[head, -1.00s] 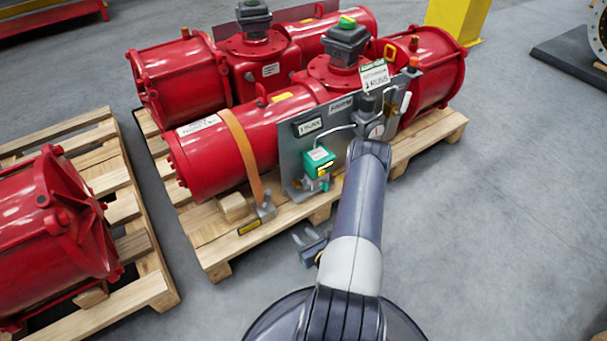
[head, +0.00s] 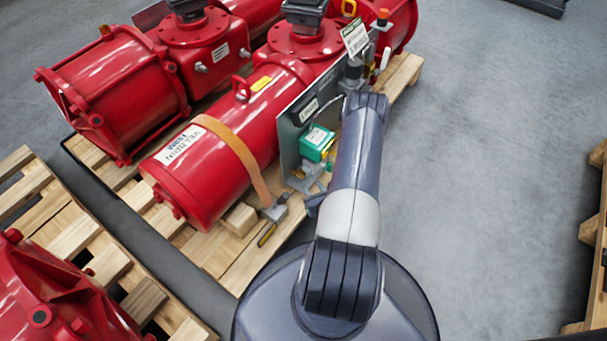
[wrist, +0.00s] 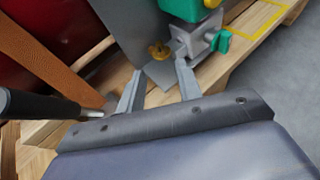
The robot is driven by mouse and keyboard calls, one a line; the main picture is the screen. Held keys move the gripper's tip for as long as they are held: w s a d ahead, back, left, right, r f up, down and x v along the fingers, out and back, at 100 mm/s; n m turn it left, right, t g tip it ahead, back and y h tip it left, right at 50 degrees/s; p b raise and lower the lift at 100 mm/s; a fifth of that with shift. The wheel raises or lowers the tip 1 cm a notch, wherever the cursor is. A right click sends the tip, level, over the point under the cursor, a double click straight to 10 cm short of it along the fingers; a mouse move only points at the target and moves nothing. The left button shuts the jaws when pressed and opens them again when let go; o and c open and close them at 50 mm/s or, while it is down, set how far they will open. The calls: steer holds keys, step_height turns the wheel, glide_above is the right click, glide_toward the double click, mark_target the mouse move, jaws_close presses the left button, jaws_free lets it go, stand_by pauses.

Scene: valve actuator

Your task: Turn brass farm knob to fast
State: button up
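The small brass knob (wrist: 160,50) shows in the wrist view, on a grey metal fitting below a green device (wrist: 188,8). My gripper (wrist: 159,70) is open and empty, its two grey fingers apart and pointing toward the knob. The knob appears just beyond the fingertips, roughly between them; I see no contact. A green lever (wrist: 222,41) sits on the fitting to the right. In the head view the green device (head: 317,142) stands on the grey panel (head: 290,155), left of my arm. The knob is too small to make out there. No fast marking is readable.
The red actuator (head: 205,180) with an orange strap (head: 240,160) lies on a wooden pallet (head: 232,262). The strap shows close at left in the wrist view (wrist: 45,65), near a dark rod (wrist: 40,105). Grey floor is clear to the right in the head view.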

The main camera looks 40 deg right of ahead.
mark_target(302, 173)
steer(key=b+x, duration=0.2)
steer(key=x, duration=0.6)
steer(key=shift+w, duration=0.25)
steer(key=shift+c, duration=0.5)
jaws_close()
